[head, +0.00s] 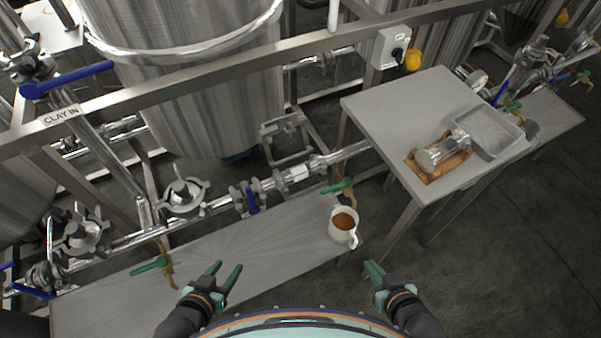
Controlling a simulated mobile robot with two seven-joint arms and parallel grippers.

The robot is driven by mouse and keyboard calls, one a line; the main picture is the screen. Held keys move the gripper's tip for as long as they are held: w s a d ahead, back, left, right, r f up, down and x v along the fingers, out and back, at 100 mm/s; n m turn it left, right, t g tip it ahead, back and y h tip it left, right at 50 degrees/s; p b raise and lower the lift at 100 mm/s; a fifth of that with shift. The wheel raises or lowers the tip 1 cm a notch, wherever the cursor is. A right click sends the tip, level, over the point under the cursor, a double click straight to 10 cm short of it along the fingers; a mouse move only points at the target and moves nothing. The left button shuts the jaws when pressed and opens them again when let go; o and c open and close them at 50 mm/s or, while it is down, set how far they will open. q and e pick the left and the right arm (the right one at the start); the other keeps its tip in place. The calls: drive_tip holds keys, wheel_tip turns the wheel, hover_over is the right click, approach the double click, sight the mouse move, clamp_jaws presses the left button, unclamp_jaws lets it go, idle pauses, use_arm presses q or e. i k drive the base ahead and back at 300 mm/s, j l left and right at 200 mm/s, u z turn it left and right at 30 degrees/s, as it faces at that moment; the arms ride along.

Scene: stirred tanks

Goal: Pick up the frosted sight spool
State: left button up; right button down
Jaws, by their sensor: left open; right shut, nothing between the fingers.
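A cylindrical spool (434,156), pale and glassy with shiny metal ends, lies on its side on a brown wooden board (427,179) on the grey table at the right. It looks like the frosted sight spool, but its frosting is hard to make out at this size. My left gripper (227,267) is open and empty over the lower bench, far to the left of the spool. My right gripper (371,267) is shut and empty at the bottom middle, below and left of the spool and well apart from it.
A shallow metal tray (514,135) stands beside the board. The grey table (378,105) is bare at its left. Pipes with green-handled valves (338,187) run behind the bench.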

sight(298, 173)
drive_tip(key=i+l+u, duration=0.1)
drive_tip(key=l, duration=0.5)
drive_tip(key=i+l+u, duration=0.15)
drive_tip(key=l, duration=0.45)
drive_tip(key=i+l+u, duration=0.1)
drive_tip(key=l, duration=0.5)
